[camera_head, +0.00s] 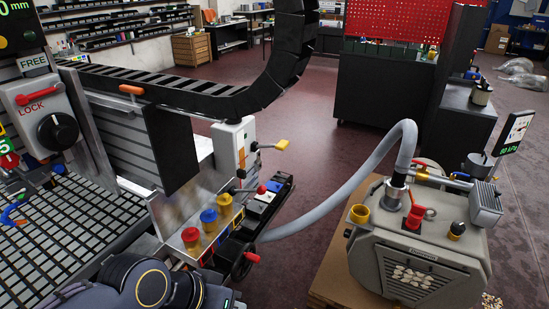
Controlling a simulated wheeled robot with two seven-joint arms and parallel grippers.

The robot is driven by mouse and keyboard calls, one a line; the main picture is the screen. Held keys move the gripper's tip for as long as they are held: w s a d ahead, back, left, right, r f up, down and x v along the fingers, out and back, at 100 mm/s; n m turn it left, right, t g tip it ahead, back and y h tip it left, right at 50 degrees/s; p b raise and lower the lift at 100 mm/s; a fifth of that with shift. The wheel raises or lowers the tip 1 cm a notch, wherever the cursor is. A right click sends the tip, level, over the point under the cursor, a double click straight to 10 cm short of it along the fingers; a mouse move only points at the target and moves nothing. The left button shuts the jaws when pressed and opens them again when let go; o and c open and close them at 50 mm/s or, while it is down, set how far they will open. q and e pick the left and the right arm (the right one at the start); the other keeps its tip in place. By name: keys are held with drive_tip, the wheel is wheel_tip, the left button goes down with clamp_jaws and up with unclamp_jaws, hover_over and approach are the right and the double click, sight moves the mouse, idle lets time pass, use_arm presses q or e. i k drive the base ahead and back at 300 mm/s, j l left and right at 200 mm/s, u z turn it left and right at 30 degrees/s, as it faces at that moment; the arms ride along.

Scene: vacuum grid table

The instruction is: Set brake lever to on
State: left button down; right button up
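No part that I can read as labelled brake shows. Several levers are in view, and I cannot tell which is the brake lever. A yellow-handled lever (282,144) sticks out to the right from the white box (234,146) at the table's end. A red-handled lever (37,96) sits on the grey panel with FREE and LOCK marks at the left, lying nearly level between the two words. A black arm link of mine with a gold ring (153,287) is at the bottom, below the table's end. No gripper fingers show.
Red, blue and yellow knobs (208,220) stand on the metal bracket. The slotted grid table (70,220) fills the left. A grey hose (340,196) runs to the vacuum pump (418,240) on the right. Dark floor lies open behind. A black cable chain (200,93) crosses above.

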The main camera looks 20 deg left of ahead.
sight(262, 190)
drive_tip(key=i+l+u, duration=0.15)
drive_tip(key=i+u, duration=0.15)
drive_tip(key=i, duration=0.2)
drive_tip(key=i+l+u, duration=0.3)
drive_tip(key=i, duration=0.2)
